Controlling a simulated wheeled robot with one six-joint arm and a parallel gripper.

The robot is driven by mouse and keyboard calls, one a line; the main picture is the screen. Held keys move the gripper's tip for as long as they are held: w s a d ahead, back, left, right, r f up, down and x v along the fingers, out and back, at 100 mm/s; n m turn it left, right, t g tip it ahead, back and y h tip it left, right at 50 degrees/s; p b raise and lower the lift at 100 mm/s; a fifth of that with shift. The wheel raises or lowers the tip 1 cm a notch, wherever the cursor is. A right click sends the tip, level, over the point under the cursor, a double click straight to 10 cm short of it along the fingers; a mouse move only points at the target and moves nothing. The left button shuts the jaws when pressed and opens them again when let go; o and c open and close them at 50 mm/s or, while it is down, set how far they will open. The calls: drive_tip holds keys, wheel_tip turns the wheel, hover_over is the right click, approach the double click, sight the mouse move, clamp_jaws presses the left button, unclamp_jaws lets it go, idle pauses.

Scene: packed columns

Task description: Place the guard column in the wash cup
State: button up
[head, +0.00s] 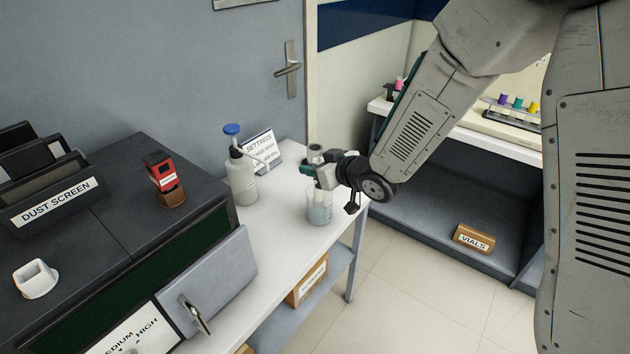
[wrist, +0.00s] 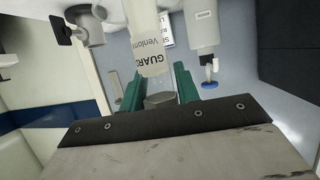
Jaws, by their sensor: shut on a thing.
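The guard column is a pale cylinder with a printed label reading GUARD (wrist: 150,38) in the wrist view. My gripper (wrist: 158,88) has its green fingers on either side of it and is shut on it. In the head view my gripper (head: 318,174) is over the right end of the white bench, directly above the wash cup (head: 319,212). The cup is a clear beaker, cloudy in its lower part. The column is mostly hidden by the gripper there, so I cannot tell whether its lower end is inside the cup's rim.
A wash bottle with a blue top (head: 242,172) and a SETTINGS sign (head: 262,147) stand left of the cup. The dark instrument (head: 105,235) with its open grey door (head: 212,283) is farther left. The bench's right edge is close to the cup.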

drive_tip(key=shift+f, duration=2.15)
drive_tip(key=shift+f, duration=0.15)
drive_tip(key=o, duration=1)
drive_tip(key=shift+s+d+r, duration=0.2)
drive_tip(key=shift+r, duration=0.1)
drive_tip(key=v, duration=1.1)
drive_tip(key=shift+s+d, duration=0.15)
drive_tip(key=shift+d, duration=0.05)
